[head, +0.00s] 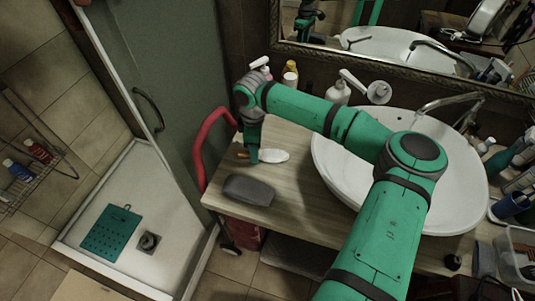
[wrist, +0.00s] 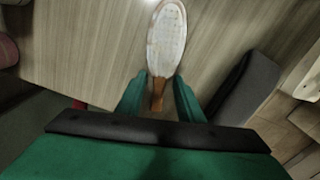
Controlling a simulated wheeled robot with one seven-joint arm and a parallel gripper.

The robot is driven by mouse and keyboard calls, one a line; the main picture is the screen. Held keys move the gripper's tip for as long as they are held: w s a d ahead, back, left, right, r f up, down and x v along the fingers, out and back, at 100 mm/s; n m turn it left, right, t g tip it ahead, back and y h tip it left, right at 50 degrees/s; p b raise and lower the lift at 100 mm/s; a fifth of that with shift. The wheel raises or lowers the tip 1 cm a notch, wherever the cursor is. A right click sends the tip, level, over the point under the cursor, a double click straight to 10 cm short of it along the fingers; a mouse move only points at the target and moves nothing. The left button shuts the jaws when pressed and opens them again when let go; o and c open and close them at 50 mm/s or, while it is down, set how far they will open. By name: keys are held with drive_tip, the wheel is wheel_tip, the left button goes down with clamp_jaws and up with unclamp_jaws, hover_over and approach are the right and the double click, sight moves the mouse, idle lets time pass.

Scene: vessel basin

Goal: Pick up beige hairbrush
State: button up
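The beige hairbrush (head: 272,156) lies on the wooden counter, left of the basin. In the wrist view the hairbrush (wrist: 168,40) has a pale oval head pointing away from my gripper and an orange-brown handle. My gripper (wrist: 160,92) is open, with one green finger on each side of the handle and gaps between the handle and both fingers. In the head view my gripper (head: 253,153) points down over the handle, hiding part of it. I cannot tell how far the fingertips are above the counter.
A dark grey case (head: 248,190) lies close by on the counter, and it shows right of the fingers in the wrist view (wrist: 245,85). The white basin (head: 340,175) is to the right. Bottles (head: 290,76) stand behind. A red curved handle (head: 205,140) rises by the counter's left edge.

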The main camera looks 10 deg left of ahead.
drive_tip(key=c, duration=0.6)
drive_tip(key=shift+o, duration=0.2)
drive_tip(key=shift+r, duration=0.45)
wheel_tip(320, 180, up, 3)
drive_tip(key=shift+s+f, duration=0.15)
drive_tip(key=s+d+r, duration=0.3)
drive_tip(key=s+r, duration=0.6)
drive_tip(key=s, duration=0.4)
drive_tip(key=shift+s+d+r, duration=0.15)
drive_tip(key=shift+d+r, duration=0.05)
drive_tip(key=shift+d, duration=0.05)
